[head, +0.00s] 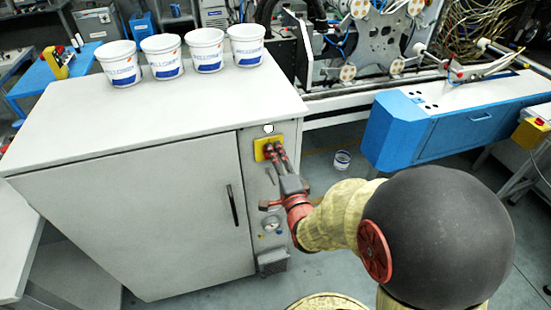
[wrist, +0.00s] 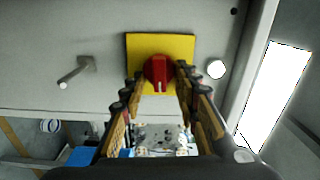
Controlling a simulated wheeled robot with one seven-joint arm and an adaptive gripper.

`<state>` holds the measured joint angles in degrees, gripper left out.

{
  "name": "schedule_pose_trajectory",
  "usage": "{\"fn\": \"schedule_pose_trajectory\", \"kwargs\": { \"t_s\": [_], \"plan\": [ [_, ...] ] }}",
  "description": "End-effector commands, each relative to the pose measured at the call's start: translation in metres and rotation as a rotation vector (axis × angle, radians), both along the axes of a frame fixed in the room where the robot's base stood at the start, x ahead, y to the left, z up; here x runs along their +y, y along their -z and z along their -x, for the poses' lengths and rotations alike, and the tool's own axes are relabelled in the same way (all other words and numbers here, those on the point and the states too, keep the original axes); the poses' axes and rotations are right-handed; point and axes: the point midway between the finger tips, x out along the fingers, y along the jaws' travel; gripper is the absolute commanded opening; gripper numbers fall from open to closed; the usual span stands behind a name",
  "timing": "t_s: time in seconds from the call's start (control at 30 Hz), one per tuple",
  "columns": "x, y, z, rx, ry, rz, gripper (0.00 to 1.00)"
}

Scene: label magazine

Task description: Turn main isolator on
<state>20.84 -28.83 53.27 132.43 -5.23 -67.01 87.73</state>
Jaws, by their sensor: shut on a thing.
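The main isolator is a red rotary knob (wrist: 158,70) on a yellow plate (wrist: 188,45). In the head view the yellow plate (head: 260,147) sits high on the narrow grey side panel of a cabinet. A pale mark on the knob points towards the bottom of the wrist picture. My gripper (wrist: 160,80) has its fingers on both sides of the knob and is shut on it. In the head view my gripper (head: 277,156) reaches up to the plate and hides most of the knob.
A round white button (wrist: 216,69) is beside the plate, and a metal peg (wrist: 75,72) sticks out of the panel. A gauge (head: 271,224) is lower down. White buckets (head: 162,57) stand on the cabinet top (head: 150,100). A blue machine housing (head: 450,125) is to the right.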

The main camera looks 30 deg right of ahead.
Motion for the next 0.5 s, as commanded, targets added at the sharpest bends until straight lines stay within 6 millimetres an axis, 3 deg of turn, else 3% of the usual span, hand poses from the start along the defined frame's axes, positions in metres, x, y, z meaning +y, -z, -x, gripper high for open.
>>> {"fn": "schedule_pose_trajectory", "kwargs": {
  "t_s": [0.5],
  "plan": [
    [0.0000,0.0027,0.0006,-0.022,0.000,-0.090,0.06]
  ]
}}
